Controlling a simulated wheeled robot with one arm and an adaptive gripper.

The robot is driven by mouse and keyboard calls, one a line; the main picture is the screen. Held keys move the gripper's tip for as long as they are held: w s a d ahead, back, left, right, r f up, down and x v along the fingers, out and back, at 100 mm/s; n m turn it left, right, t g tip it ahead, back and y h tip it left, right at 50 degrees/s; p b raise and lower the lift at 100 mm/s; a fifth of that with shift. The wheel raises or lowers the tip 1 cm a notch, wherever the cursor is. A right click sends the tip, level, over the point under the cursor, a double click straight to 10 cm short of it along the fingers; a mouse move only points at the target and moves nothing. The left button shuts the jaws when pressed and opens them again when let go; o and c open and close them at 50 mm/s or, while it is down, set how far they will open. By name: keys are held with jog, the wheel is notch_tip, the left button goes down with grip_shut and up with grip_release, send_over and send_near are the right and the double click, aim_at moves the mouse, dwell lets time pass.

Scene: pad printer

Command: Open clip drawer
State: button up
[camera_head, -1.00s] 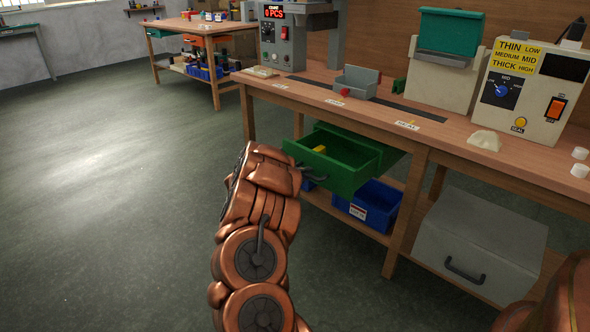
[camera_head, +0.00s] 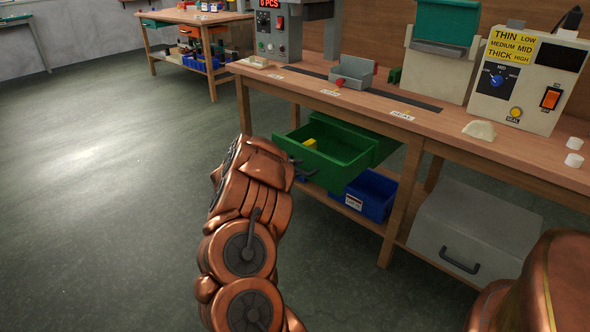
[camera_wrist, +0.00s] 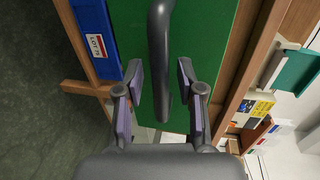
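The green clip drawer (camera_head: 312,167) hangs under the bench top and is pulled well out. A small yellow thing (camera_head: 309,143) lies inside it. In the wrist view the green drawer front (camera_wrist: 215,45) fills the middle, with its dark bar handle (camera_wrist: 160,50) running down the picture. My gripper (camera_wrist: 160,82) is open, one finger on each side of the handle, with a visible gap on both sides. In the head view my arm hides the gripper and part of the handle.
A blue bin (camera_head: 369,194) sits on the shelf below the drawer. A grey case (camera_head: 468,232) stands to its right. The bench top (camera_head: 440,125) carries a small grey tray (camera_head: 352,74) and a sealer box (camera_head: 525,82). The floor (camera_head: 100,200) left is clear.

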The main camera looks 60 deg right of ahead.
jog(key=shift+w+a, duration=0.1)
jog(key=shift+a, duration=0.05)
jog(key=v, duration=1.1)
jog(key=shift+w+a, duration=0.15)
jog(key=shift+a, duration=0.2)
jog(key=shift+r, duration=0.1)
